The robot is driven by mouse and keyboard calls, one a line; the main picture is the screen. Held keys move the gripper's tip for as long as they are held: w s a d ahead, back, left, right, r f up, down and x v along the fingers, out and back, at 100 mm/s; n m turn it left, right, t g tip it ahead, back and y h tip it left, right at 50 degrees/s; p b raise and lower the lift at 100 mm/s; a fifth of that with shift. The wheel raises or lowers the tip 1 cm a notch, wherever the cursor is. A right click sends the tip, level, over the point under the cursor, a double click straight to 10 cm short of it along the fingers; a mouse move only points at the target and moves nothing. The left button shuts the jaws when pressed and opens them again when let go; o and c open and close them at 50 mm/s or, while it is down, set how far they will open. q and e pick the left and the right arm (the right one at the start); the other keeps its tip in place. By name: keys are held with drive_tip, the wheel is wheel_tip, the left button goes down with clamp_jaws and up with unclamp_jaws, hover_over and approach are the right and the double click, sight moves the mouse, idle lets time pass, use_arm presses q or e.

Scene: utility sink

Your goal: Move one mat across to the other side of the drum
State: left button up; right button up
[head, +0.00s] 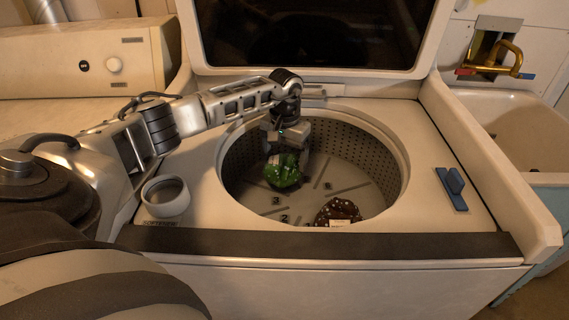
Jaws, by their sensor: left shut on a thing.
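The drum (240,170) of the top-loading washer is open, with a perforated wall and marks such as 2 and 3 on its floor. My left gripper (284,160) reaches down into the drum from the left. It is shut on a crumpled green mat (283,175), at the left of the drum's middle. I cannot tell whether the green mat touches the floor. A dark brown mat (337,211) with pale spots lies at the front of the drum, partly hidden by the front rim. My right gripper is not in view.
A white cup (166,197) stands on the washer top at the left, and a blue item (452,188) lies at the right. The raised lid (310,72) stands behind the drum. A sink (520,120) with a brass tap (508,57) is at the right.

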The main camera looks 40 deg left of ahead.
sight(284, 164)
use_arm(q)
drive_tip(key=shift+w+a+f+b, duration=0.2)
drive_tip(key=shift+a+f+b, duration=0.05)
drive_tip(key=shift+f+b, duration=0.3)
wheel_tip(284, 164, down, 3)
drive_tip(key=shift+r+b, duration=0.1)
drive_tip(key=shift+b, duration=0.5)
drive_tip(key=shift+r, duration=0.1)
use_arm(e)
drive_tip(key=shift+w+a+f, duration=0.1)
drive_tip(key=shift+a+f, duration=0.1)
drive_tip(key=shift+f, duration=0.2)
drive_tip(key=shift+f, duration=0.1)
use_arm(q)
drive_tip(key=o, duration=1.1)
drive_tip(key=shift+c, duration=0.2)
drive_tip(key=shift+r, duration=0.15)
wheel_tip(284, 164, up, 11)
drive_tip(key=p, duration=0.7)
drive_tip(key=shift+r+p, duration=0.3)
drive_tip(key=shift+r, duration=0.1)
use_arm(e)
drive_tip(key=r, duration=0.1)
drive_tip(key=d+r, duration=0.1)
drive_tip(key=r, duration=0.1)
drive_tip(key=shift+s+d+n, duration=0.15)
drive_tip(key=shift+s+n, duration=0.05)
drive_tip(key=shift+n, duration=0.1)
